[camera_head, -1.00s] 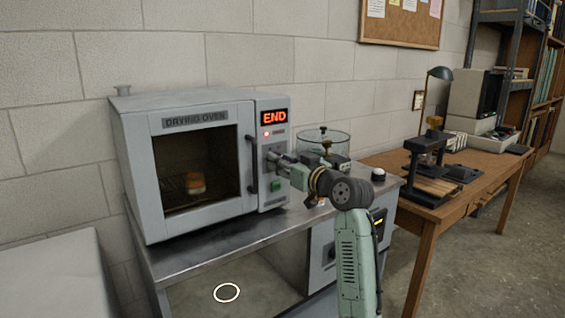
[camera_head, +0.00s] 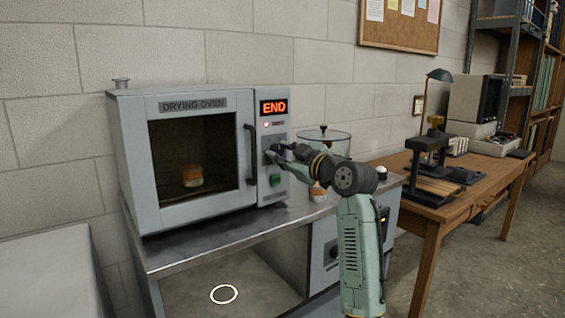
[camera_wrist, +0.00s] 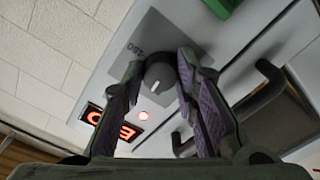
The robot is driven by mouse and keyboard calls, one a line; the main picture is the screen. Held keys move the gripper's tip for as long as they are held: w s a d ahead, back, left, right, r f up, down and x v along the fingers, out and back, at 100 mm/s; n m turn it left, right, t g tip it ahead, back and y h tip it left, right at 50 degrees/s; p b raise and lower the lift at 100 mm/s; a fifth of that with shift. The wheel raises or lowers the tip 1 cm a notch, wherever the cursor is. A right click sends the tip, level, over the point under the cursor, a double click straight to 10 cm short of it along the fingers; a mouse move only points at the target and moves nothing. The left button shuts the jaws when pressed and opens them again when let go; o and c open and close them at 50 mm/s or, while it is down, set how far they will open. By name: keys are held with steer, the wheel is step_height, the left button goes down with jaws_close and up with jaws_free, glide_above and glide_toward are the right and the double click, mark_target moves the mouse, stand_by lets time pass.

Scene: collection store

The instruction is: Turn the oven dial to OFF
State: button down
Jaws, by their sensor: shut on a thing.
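The drying oven (camera_head: 190,104) stands on the metal bench, its door closed. Its red display (camera_head: 273,107) reads END and a red lamp glows below it. The oven dial (camera_wrist: 160,76) is a dark round knob with a white pointer line, and it sits between my fingers in the wrist view. My gripper (camera_head: 273,153) is at the control panel, shut on the dial. In the head view my fingers mostly cover the dial.
A green button (camera_head: 275,180) is below the dial and the dark door handle (camera_head: 251,155) is close to its left. A jar (camera_head: 193,176) shows inside the oven. A glass vessel (camera_head: 323,143) and another small jar (camera_head: 317,192) stand right of the oven.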

steer(key=n+b, duration=0.1)
steer(key=n, duration=0.2)
steer(key=shift+f+n+b, duration=0.1)
steer(key=shift+n+b, duration=0.3)
steer(key=n+b, duration=0.1)
steer(key=n, duration=0.3)
steer(key=shift+n, duration=0.3)
steer(key=n+b, duration=0.1)
steer(key=n, duration=0.3)
steer(key=shift+r+n+b, duration=0.2)
steer(key=shift+n+b, duration=0.3)
steer(key=shift+n, duration=1.5)
steer(key=c, duration=1.3)
jaws_free()
